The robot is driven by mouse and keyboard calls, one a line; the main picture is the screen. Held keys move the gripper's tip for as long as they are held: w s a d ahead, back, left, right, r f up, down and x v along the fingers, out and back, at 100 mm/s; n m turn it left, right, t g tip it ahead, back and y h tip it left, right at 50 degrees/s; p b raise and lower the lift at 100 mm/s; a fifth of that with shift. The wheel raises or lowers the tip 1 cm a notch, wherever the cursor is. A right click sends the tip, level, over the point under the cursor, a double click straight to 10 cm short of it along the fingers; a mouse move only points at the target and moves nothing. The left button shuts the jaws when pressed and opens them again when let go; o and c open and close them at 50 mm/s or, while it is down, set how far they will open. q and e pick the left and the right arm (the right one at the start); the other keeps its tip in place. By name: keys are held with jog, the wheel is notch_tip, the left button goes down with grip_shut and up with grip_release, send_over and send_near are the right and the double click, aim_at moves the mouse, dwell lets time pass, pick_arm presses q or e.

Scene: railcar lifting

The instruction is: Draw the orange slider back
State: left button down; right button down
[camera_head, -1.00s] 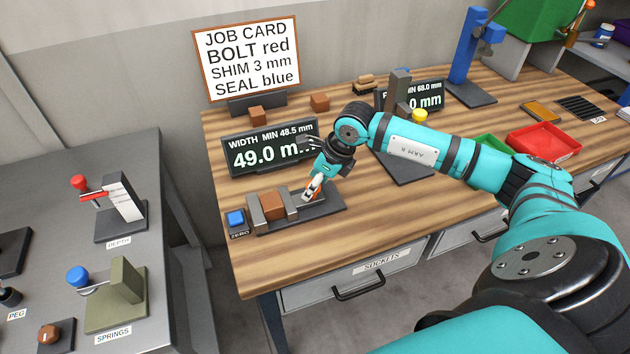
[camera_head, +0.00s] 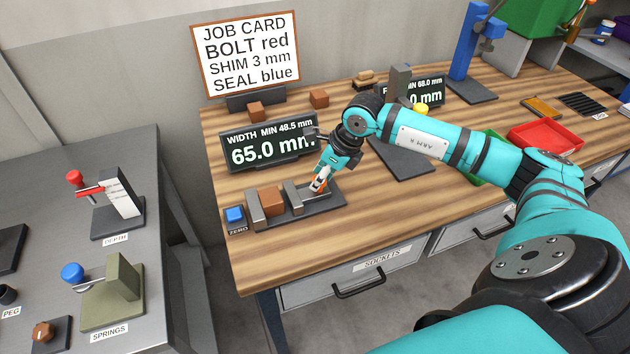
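The width gauge stands on the wooden bench: a dark base (camera_head: 318,203) with a grey fixed jaw (camera_head: 254,209), a brown block (camera_head: 272,200) and a grey moving jaw (camera_head: 293,197). A gap shows between the block and the moving jaw. The orange slider (camera_head: 318,186) is a small orange part to the right of that jaw, mostly hidden by the fingers. My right gripper (camera_head: 319,187) reaches down onto it and appears shut around it. The display (camera_head: 270,146) behind reads 65.0 mm, with WIDTH MIN 48.5 mm. My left gripper is not in view.
A blue ZERO button (camera_head: 235,215) stands left of the gauge. Two brown blocks (camera_head: 319,98) lie behind the display. A second gauge with a dark base (camera_head: 402,158) and a red tray (camera_head: 545,139) are to the right. The bench front is clear.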

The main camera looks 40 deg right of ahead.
jog(key=shift+d+r, duration=0.1)
jog(key=shift+d, duration=0.05)
jog(key=c, duration=0.9)
grip_release()
jog(key=shift+s+d, duration=0.1)
jog(key=shift+d, duration=0.05)
jog(key=shift+r, duration=0.4)
jog(key=v, duration=1.1)
jog(key=shift+s+d, duration=0.1)
jog(key=shift+s, duration=0.05)
